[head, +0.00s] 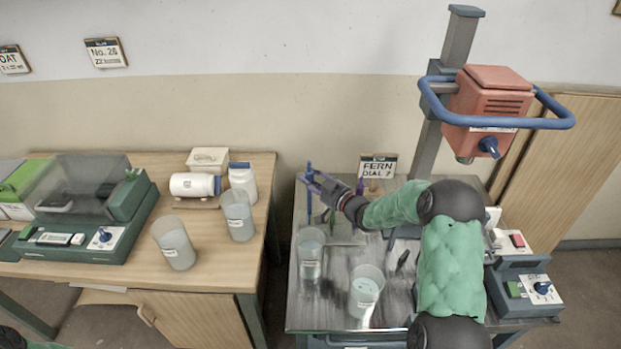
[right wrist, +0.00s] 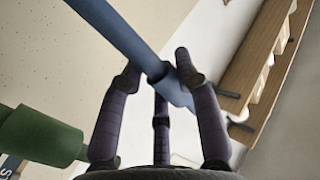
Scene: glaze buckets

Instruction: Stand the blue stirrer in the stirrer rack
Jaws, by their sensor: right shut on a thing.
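My right gripper (head: 313,183) reaches left over the metal table and is shut on the blue stirrer (head: 309,170). The stirrer stands roughly upright in the head view, its lower end close behind or above a clear bucket (head: 311,262); I cannot tell whether it is clear of it. In the right wrist view the blue stirrer (right wrist: 120,32) runs slanting between the fingertips (right wrist: 157,72). The stirrer rack cannot be made out clearly; my right arm hides part of the table's back. My left gripper is out of view.
Another bucket (head: 365,290) stands on the metal table (head: 325,320). A FERN sign (head: 377,166) is at its back. A tall stand with a red mixer head (head: 492,95) rises at right. The wooden table (head: 215,285) at left holds buckets, jars and a green machine (head: 85,225).

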